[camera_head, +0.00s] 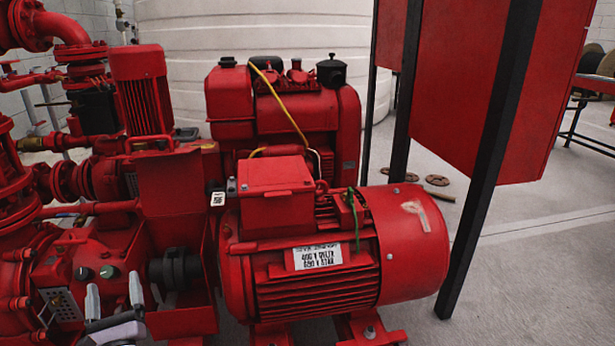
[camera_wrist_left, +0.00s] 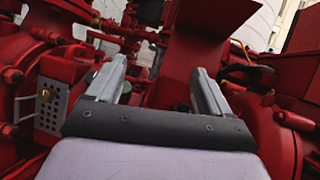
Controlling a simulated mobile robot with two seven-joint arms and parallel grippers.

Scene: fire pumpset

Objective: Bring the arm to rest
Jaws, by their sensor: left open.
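My left gripper (camera_head: 115,294) is at the lower left of the head view, in front of the red pump assembly. Its two grey fingers point up and stand apart, with nothing between them. In the left wrist view the same open gripper (camera_wrist_left: 158,85) faces red pipework and a red upright guard plate (camera_wrist_left: 205,40). My right gripper is not in view.
A red electric motor (camera_head: 400,245) with a white label stands right of my left gripper. A red engine (camera_head: 300,115) stands behind it. A perforated plate (camera_wrist_left: 48,108) is close on the left. Black posts (camera_head: 490,150) carry a red cabinet.

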